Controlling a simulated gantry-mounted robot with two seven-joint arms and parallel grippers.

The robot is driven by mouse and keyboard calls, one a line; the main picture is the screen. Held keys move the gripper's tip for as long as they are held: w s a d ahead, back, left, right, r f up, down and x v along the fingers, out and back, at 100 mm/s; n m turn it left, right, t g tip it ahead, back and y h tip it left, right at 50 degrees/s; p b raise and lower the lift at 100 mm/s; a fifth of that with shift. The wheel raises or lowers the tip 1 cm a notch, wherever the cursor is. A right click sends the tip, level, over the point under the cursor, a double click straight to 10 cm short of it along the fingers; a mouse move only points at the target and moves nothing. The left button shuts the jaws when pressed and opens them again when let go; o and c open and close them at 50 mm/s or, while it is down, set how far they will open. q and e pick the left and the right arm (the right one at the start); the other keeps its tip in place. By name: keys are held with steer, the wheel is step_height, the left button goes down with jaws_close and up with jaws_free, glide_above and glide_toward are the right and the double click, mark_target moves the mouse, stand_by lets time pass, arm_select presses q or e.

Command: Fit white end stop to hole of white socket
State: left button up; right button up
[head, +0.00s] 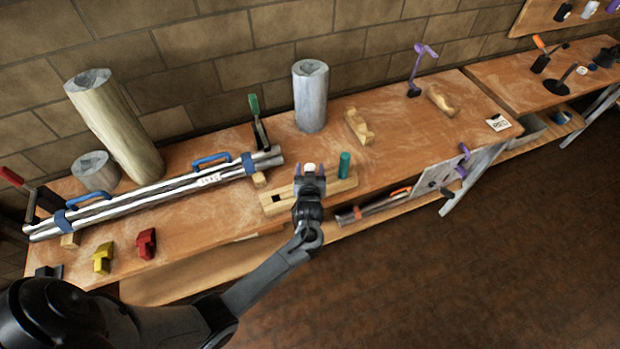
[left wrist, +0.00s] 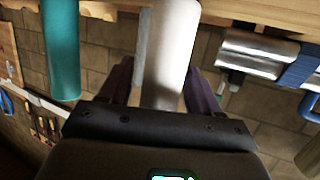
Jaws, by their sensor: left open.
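The white end stop (head: 309,167) appears in the head view as a small pale top between my left gripper's fingers, over the wooden block (head: 266,206). In the left wrist view it is a white cylinder (left wrist: 172,45) standing between the purple fingers, its lower end hidden by the gripper body. My left gripper (head: 309,172) is open around it; it also shows in the left wrist view (left wrist: 160,85). I cannot pick out the white socket for certain. My right gripper is not in view.
A teal cylinder (head: 345,165) stands on the block to the right, close to the gripper. The block has a dark square hole (head: 278,197) at left. Clamped metal tubes (head: 150,195) lie at left. A grey cylinder (head: 311,97) stands behind. Red (head: 146,243) and yellow (head: 103,258) pieces lie in front.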

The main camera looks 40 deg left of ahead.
arm_select(q)
steer(key=c, duration=1.1)
steer(key=shift+r, duration=0.15)
